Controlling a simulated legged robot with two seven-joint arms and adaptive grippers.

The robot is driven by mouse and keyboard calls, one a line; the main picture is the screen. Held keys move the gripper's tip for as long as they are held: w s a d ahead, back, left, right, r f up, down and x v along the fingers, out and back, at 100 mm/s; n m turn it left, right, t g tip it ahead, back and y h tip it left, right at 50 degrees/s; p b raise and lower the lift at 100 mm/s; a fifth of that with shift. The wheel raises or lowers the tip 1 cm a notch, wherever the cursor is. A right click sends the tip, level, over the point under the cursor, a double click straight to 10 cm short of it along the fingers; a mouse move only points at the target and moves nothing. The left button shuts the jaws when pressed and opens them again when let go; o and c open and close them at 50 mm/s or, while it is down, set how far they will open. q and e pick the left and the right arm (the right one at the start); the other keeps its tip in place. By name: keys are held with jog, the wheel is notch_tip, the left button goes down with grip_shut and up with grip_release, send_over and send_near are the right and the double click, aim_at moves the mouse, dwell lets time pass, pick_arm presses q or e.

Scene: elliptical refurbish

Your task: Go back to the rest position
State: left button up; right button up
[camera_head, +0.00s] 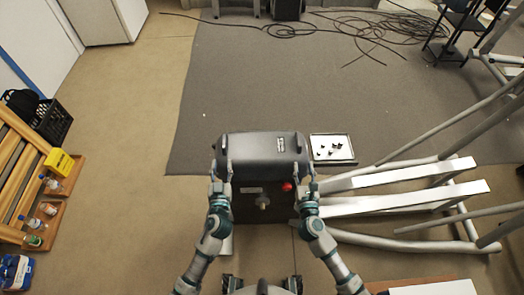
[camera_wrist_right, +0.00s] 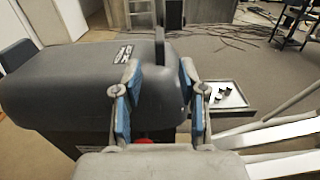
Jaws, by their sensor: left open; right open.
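A dark grey cover (camera_head: 262,148) with upright fins at both ends sits on a dark body below it, in the middle of the head view. My left gripper (camera_head: 221,170) is open at the cover's left end. My right gripper (camera_head: 305,172) is open at its right end. In the right wrist view the cover (camera_wrist_right: 75,85) fills the left half, and the open fingers of my right gripper (camera_wrist_right: 160,85) stand apart in front of its right end. A dark fin (camera_wrist_right: 159,45) shows between them. I cannot tell whether either gripper touches the cover.
A red knob (camera_head: 287,187) is on the body's near face. A tray of small dark parts (camera_head: 332,148) lies to the right. Metal frame arms (camera_head: 410,178) crowd the right side. A wooden rack with bottles (camera_head: 42,220) stands left. Cables (camera_head: 340,25) lie at the back.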

aim_at(220, 175)
pick_arm(q)
jog(key=shift+f, duration=0.1)
